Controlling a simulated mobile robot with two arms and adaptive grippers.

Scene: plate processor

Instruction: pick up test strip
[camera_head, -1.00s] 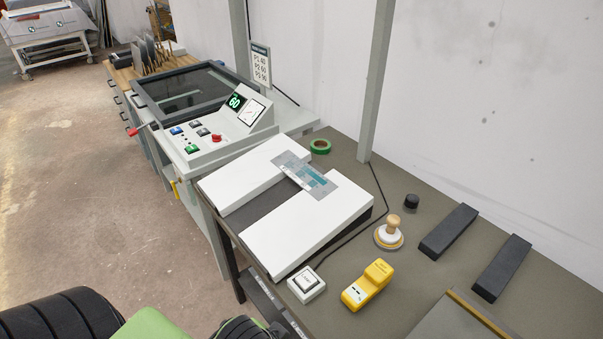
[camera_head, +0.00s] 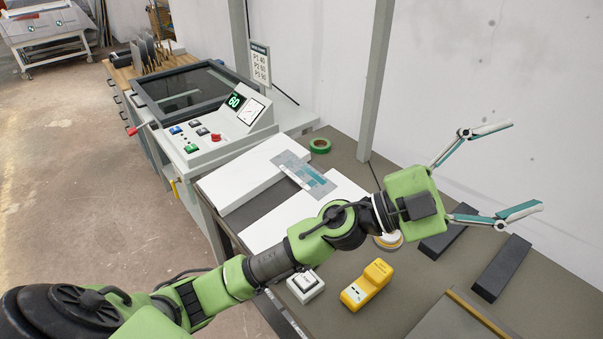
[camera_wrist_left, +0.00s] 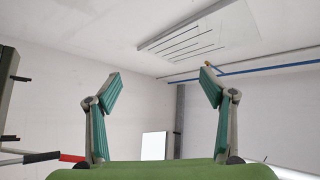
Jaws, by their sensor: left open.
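The test strip (camera_head: 304,174) is a thin grey strip with teal patches. It lies across the two white slabs of the bench unit (camera_head: 243,177), bridging the dark gap between them. My left gripper (camera_head: 526,168) is open and empty, reaching over the right part of the bench toward the wall, well to the right of the strip. My left arm covers part of the right white slab. My right gripper is not in view.
A yellow handheld device (camera_head: 367,285) and a white button box (camera_head: 305,286) stand at the bench front. Two black bars (camera_head: 499,268) lie at right. A green tape roll (camera_head: 320,145) lies behind the strip. A grey post (camera_head: 376,80) rises at the back. The control panel (camera_head: 216,130) is left.

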